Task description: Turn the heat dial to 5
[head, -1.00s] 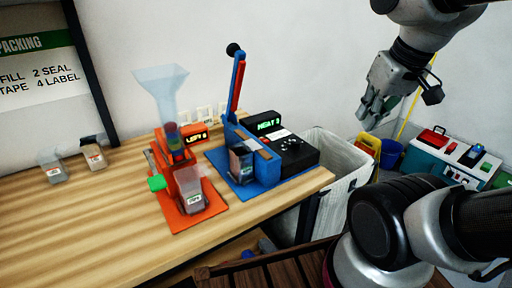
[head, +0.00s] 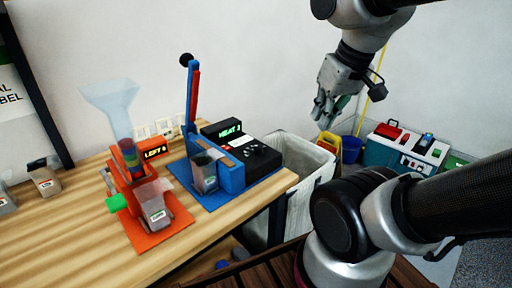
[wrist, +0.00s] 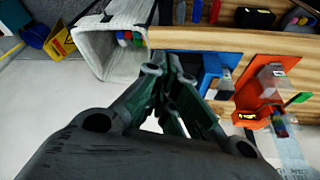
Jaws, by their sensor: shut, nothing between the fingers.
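The heat sealer is a blue machine (head: 232,178) with a tall blue-and-red lever, on a blue mat near the table's right end. Its black control box (head: 262,158) has a green display (head: 230,131) reading HEAT and a digit too small to read surely. Small dark knobs sit on the box top; the dial's setting cannot be told. My gripper (head: 324,116) is shut and empty, up in the air to the right of the sealer and apart from it. In the wrist view my gripper (wrist: 168,75) points toward the table edge, with the blue machine (wrist: 212,72) just right of the fingers.
An orange filling machine (head: 135,190) with a clear funnel stands left of the sealer. A white bin (head: 300,165) is beside the table's right end. A yellow sign (head: 327,143), a blue bucket (head: 351,150) and a teal-and-white cart (head: 405,150) are farther right.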

